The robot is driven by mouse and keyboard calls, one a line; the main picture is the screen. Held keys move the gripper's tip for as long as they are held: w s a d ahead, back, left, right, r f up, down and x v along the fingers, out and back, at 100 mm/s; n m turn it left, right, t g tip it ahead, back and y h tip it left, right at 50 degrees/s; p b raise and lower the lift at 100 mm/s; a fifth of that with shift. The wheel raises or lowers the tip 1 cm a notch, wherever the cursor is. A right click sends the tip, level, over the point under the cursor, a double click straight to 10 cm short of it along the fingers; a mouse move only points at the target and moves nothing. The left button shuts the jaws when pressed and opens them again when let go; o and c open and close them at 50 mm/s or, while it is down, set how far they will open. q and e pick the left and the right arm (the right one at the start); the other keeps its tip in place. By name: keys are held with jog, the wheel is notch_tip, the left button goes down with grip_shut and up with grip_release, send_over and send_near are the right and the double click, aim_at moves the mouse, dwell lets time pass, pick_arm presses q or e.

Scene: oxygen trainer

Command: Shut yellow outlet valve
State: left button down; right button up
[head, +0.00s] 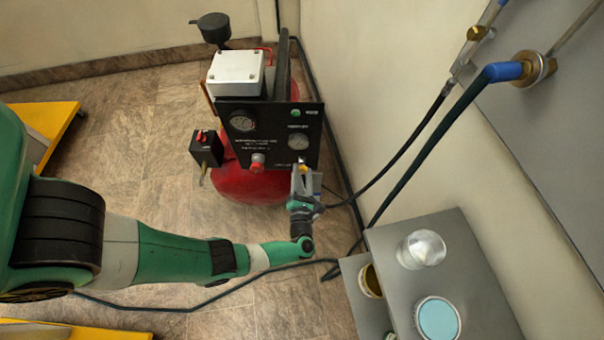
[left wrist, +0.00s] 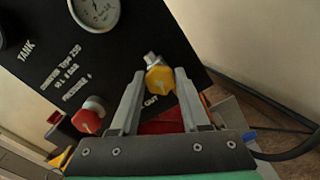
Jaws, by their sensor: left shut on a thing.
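The yellow outlet valve (left wrist: 160,79) is a yellow knob on a metal stem at the lower right of the black panel (left wrist: 95,70). In the left wrist view my left gripper (left wrist: 159,75) has one finger on each side of the knob and is shut on it. In the head view my left gripper (head: 303,171) reaches the panel's lower right corner and mostly hides the knob. The red valve (left wrist: 88,117) sits to the left of the yellow one, clear of the fingers. My right gripper is not in view.
The panel has gauges and stands in front of a red tank (head: 240,183). A black box with a red switch (head: 206,147) is on its left. Hoses run along the wall at right. A grey stand (head: 465,262) holds a glass bowl (head: 421,249) and a blue-topped jar (head: 437,319).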

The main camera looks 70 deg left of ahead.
pick_arm(q)
jog(key=m, duration=0.4)
jog(key=shift+m, duration=0.3)
jog(key=m, duration=0.3)
jog(key=shift+m, duration=0.3)
jog(key=m, duration=0.4)
jog(key=shift+w+f+m, duration=0.1)
jog(key=shift+m, duration=0.2)
jog(key=m, duration=0.3)
jog(key=shift+m+p, duration=0.3)
jog(key=shift+p, duration=0.1)
jog(key=m, duration=0.4)
jog(key=shift+f+m+p, duration=0.1)
jog(key=shift+m+p, duration=0.2)
jog(key=m, duration=0.3)
jog(key=shift+m, duration=0.3)
jog(key=m+p, duration=0.1)
jog(key=m, duration=0.3)
jog(key=shift+s+m, duration=0.2)
jog(key=shift+m, duration=1.8)
